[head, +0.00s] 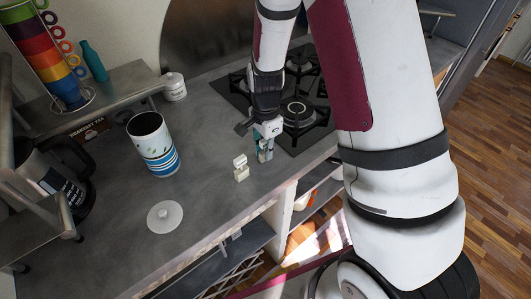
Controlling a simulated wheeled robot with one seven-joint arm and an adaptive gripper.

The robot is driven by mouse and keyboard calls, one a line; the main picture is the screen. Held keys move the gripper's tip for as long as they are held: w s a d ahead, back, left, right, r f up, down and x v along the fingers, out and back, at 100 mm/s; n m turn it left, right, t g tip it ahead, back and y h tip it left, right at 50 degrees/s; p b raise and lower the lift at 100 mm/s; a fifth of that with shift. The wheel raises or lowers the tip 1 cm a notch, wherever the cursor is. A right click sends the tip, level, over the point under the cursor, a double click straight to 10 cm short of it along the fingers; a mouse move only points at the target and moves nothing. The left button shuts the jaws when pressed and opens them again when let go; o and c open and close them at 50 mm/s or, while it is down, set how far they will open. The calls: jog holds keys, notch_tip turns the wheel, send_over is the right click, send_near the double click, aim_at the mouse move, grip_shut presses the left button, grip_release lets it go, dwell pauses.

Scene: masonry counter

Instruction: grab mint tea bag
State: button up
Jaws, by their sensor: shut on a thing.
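My gripper (265,138) is low over the counter, left of the stove, with its fingers pointing down. It is shut on a small pale packet with teal parts, which looks like the mint tea bag (264,154). The packet's upper part is hidden by the fingers, and I cannot tell whether its bottom touches the counter. A second small cream packet (241,170) with a greenish side stands on the counter just left of and nearer than the gripper, apart from it. Any print on either packet is too small to read.
A tall white canister (157,150) with blue bands stands open at left, its round white lid (165,217) lying nearer. The counter's front edge is close.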

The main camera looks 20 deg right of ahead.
jog(key=shift+r, duration=0.1)
jog(key=shift+r, duration=0.35)
notch_tip(320, 180, up, 3)
jog(key=shift+w+f+b, duration=0.1)
jog(key=shift+b, duration=0.2)
jog(key=s+d+r+p, duration=0.1)
jog(key=s+d+p, duration=0.1)
jog(key=s, duration=1.4)
jog(key=shift+d+r+p, duration=0.2)
jog(key=shift+p, duration=0.15)
